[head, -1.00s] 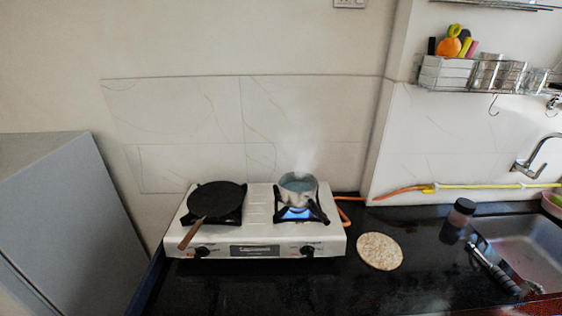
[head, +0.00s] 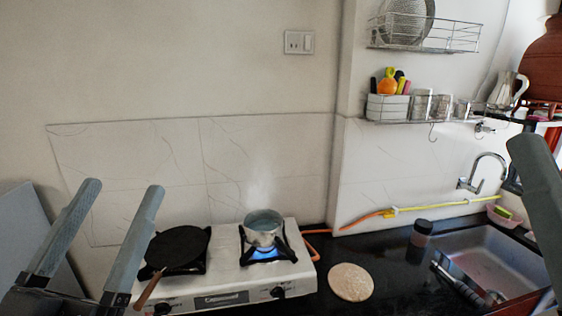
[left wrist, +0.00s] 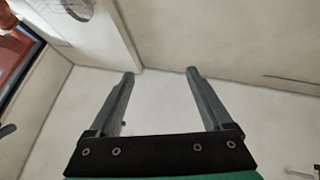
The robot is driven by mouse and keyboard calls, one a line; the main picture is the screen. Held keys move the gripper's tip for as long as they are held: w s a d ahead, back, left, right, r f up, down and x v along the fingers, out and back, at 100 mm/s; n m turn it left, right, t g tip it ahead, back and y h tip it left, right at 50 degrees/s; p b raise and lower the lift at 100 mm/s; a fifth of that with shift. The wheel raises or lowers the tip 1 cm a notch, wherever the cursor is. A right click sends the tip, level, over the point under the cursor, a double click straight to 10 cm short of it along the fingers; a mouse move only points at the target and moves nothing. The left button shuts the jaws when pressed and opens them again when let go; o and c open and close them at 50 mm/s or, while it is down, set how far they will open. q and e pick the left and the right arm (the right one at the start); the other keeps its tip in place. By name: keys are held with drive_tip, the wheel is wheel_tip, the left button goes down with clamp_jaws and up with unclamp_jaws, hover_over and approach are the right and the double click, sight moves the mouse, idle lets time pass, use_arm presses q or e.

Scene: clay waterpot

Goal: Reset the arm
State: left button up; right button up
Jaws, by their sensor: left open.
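My left gripper (head: 122,188) stands raised at the lower left of the head view, its two fingers well apart and nothing between them. It also shows open and empty in the left wrist view (left wrist: 159,73), against pale wall and ceiling surfaces. One grey finger of my right gripper (head: 541,190) comes in at the right edge of the head view; its other finger is out of view. A brown clay waterpot (head: 548,65) is partly cut off at the upper right of the head view.
A white stove (head: 215,280) holds a black pan (head: 178,248) and a steaming pot (head: 263,227) over a blue flame. A round board (head: 351,282) lies on the dark counter beside a sink (head: 505,265). Wire racks (head: 425,35) hang on the wall.

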use_arm(q)
drive_tip(key=s+r+n+t+y, duration=0.1)
drive_tip(key=s+r+t+y, duration=0.15)
drive_tip(key=s+r, duration=0.6)
wheel_tip(320, 180, up, 29)
drive_tip(key=w+h+p, duration=0.1)
drive_tip(key=p, duration=2.9)
drive_tip(key=shift+a+p, duration=0.35)
drive_tip(key=shift+a, duration=0.05)
drive_tip(key=shift+r+h, duration=0.1)
drive_tip(key=shift+h, duration=0.15)
